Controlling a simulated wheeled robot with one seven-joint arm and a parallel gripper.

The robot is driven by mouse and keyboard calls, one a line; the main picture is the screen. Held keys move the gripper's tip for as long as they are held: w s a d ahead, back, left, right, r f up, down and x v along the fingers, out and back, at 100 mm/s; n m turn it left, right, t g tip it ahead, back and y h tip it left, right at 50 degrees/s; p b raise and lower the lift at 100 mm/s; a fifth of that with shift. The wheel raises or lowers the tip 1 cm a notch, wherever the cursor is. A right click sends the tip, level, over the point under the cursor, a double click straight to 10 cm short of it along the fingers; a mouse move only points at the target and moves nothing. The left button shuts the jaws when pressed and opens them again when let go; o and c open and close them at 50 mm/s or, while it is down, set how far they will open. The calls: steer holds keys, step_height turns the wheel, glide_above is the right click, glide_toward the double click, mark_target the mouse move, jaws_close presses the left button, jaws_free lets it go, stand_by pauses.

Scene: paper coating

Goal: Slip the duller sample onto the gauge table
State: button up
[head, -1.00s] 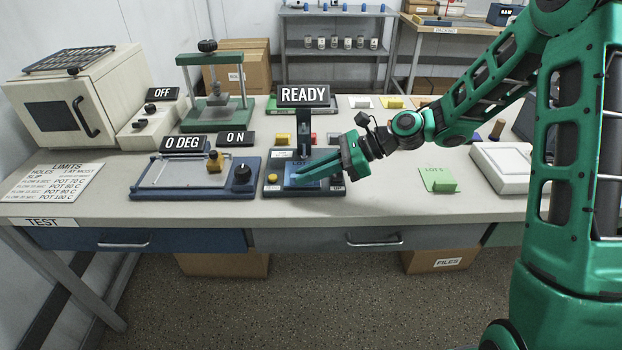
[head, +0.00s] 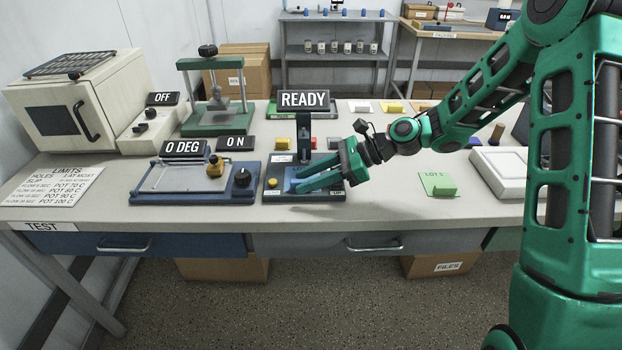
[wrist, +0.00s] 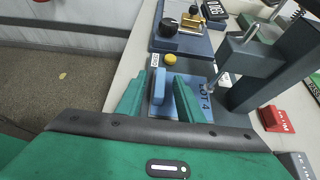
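The blue sample card marked LOT 4 (wrist: 207,98), with an upright blue tab (wrist: 158,86), lies flat on the dark base of the gauge table (head: 276,193). The gauge has a dark upright post and a READY sign (head: 303,99). My gripper (head: 296,182) is low over the gauge base. In the wrist view, its green fingers (wrist: 160,76) stand open on either side of the tab, with a gap on each side. The far part of the card is partly hidden by my right finger. A green sample card marked LOT 5 (head: 437,184) lies on the bench to the right.
A flat instrument with a black knob (head: 242,177) stands close left of the gauge. Small yellow (head: 283,143) and red blocks are just behind it. A white box (head: 500,168) stands far right. The bench between the gauge and the green card is clear.

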steer(key=shift+d+r, duration=0.15)
steer(key=shift+d, duration=0.1)
steer(key=v, duration=1)
steer(key=shift+d, duration=0.15)
